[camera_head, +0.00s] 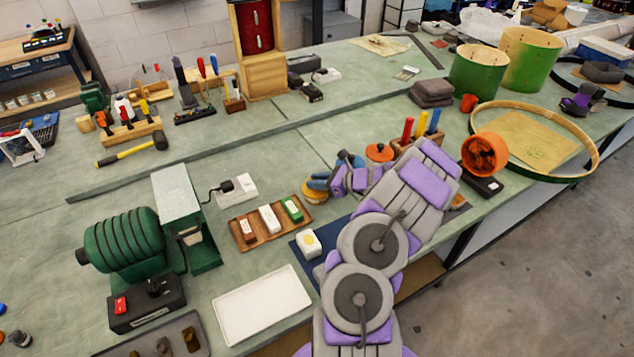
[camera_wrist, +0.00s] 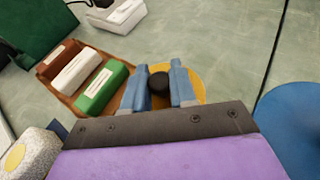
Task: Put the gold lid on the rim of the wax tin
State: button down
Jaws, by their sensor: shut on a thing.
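The gold lid (camera_wrist: 187,80) is a flat disc with a black knob (camera_wrist: 158,82) in the wrist view. My gripper (camera_wrist: 158,74) has its two blue fingers on either side of the knob and is shut on it.
The wooden tray (camera_head: 244,238) holds brown, white and green blocks. A white block with a yellow spot (camera_head: 308,243) stands on a blue mat (camera_head: 299,261). A white tray (camera_head: 262,304) is empty.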

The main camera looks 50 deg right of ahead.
jog(key=c, duration=1.2)
grip_release()
jog(key=o, duration=0.3)
jog(key=shift+a, duration=0.25)
jog(key=shift+r, duration=0.1)
